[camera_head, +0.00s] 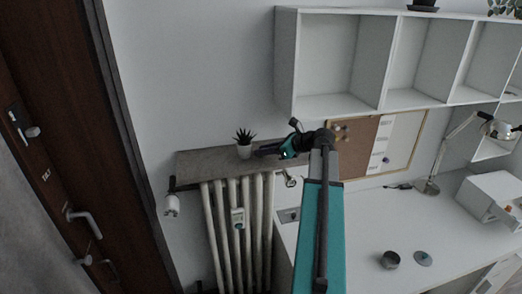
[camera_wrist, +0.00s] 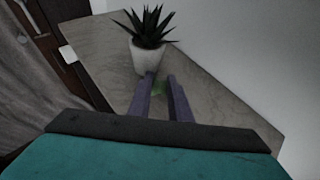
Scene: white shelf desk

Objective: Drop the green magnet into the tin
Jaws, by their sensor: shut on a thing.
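My gripper (camera_head: 261,150) reaches left over the stone ledge above the radiator, close to the potted plant. In the wrist view its two dark fingers (camera_wrist: 161,79) are shut on the green magnet (camera_wrist: 158,88), a small, dim green patch between them. I cannot tell whether the magnet touches the ledge. In the head view the magnet is not clearly visible. A round grey tin (camera_head: 390,260) stands on the white desk at lower right, far from my gripper. A flat round piece (camera_head: 423,258), perhaps its lid, lies to its right.
A succulent in a white pot (camera_head: 244,150) stands on the ledge (camera_head: 207,163), just beyond the fingertips in the wrist view (camera_wrist: 148,58). White wall shelves (camera_head: 340,104) hang above the desk. A lamp (camera_head: 428,186) and white box (camera_head: 490,195) stand at right.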

